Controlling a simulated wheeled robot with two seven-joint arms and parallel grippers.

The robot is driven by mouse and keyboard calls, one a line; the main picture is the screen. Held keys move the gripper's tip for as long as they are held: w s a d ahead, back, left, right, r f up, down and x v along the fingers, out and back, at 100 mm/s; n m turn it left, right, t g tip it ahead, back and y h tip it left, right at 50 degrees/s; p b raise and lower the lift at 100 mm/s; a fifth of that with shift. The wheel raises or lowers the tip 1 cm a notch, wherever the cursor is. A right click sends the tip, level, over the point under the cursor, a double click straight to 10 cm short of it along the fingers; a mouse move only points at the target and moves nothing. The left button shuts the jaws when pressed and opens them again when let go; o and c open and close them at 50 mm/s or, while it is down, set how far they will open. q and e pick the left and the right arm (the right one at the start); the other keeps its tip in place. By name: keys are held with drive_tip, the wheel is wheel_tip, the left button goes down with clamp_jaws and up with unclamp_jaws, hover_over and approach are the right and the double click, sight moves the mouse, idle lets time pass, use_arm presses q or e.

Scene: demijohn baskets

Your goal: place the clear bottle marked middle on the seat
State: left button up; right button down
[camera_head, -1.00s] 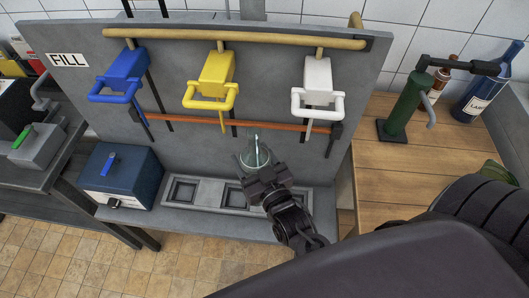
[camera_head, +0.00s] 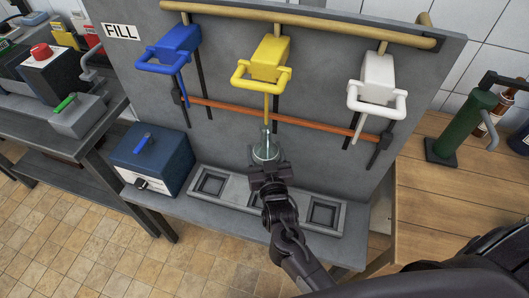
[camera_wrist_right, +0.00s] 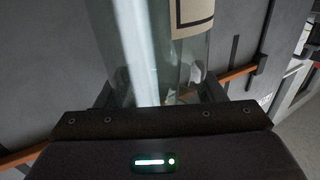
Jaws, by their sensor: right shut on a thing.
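The clear bottle (camera_head: 266,148) is in my right gripper (camera_head: 268,166), below the yellow tap and in front of the grey panel. In the right wrist view the clear bottle (camera_wrist_right: 150,60) stands between the fingers, with a cream label (camera_wrist_right: 192,15); its marking cannot be read. The grey seat strip (camera_head: 234,192) lies on the bench under the panel. Its left square seat (camera_head: 211,184) and right square seat (camera_head: 323,213) show empty. The middle part is largely hidden by my right gripper and wrist. The bottle's base is hidden in the head view. My left gripper is out of view.
Blue (camera_head: 170,50), yellow (camera_head: 268,60) and white (camera_head: 377,82) taps hang above, with an orange rail (camera_head: 320,129) below them. A blue box (camera_head: 151,160) stands left of the strip. A green pump (camera_head: 463,125) stands on the wooden counter (camera_head: 430,195) at right.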

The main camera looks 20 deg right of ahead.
drive_tip(key=shift+r+p, duration=0.2)
drive_tip(key=shift+p, duration=0.1)
wheel_tip(320, 180, down, 6)
drive_tip(key=b, duration=0.4)
drive_tip(key=shift+f+b, duration=0.5)
drive_tip(key=shift+f, duration=0.1)
idle(0.6)
drive_tip(key=shift+c, duration=2.4)
unclamp_jaws()
drive_tip(key=shift+o, duration=1.1)
drive_tip(key=shift+f, duration=0.15)
